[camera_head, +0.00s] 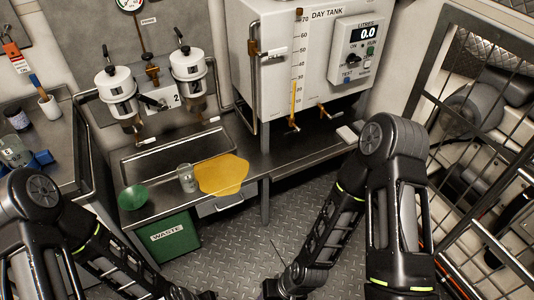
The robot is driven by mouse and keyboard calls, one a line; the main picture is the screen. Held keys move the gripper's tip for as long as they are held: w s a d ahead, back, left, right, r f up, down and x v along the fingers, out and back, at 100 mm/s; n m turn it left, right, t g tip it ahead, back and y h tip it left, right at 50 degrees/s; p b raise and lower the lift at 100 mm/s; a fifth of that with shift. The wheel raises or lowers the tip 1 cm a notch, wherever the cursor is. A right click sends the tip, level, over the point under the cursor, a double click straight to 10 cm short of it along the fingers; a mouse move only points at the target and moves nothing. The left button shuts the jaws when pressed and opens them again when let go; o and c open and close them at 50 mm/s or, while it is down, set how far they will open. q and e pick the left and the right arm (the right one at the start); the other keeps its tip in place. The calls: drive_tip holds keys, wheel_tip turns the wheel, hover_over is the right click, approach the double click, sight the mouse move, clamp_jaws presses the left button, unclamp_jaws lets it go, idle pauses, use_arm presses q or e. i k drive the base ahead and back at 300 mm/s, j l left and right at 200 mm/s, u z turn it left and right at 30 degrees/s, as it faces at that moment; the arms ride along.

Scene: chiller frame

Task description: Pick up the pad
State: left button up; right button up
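A small pale, flat block (347,133) lies at the right end of the steel bench, below the day tank; it looks like a pad. A flat, irregular yellow patch (222,174) lies on the bench's front part; I cannot tell whether it is a sheet or a spill. My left gripper (207,295) is at the bottom edge, mostly cut off. My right gripper (270,290) is also at the bottom edge, mostly cut off. Both are low in front of the bench, well apart from the pale block and the yellow patch. Their fingers do not show clearly.
A glass jar (187,178) stands beside the yellow patch, and a green dish (133,197) is at the left. The day tank (300,60) and its taps overhang the bench. A green waste bin (175,240) stands below. A barred cage (480,150) closes the right side.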

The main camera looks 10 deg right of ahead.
sight(349, 137)
drive_tip(key=z, duration=1.5)
drive_tip(key=i+j+z, duration=0.1)
drive_tip(key=z, duration=0.3)
drive_tip(key=j+z, duration=0.2)
drive_tip(key=z, duration=0.25)
drive_tip(key=i+j+z, duration=0.25)
drive_tip(key=j, duration=0.25)
drive_tip(key=j+z, duration=0.25)
drive_tip(key=j, duration=0.3)
drive_tip(key=j+z, duration=0.25)
drive_tip(key=j, duration=0.9)
drive_tip(key=i, duration=0.05)
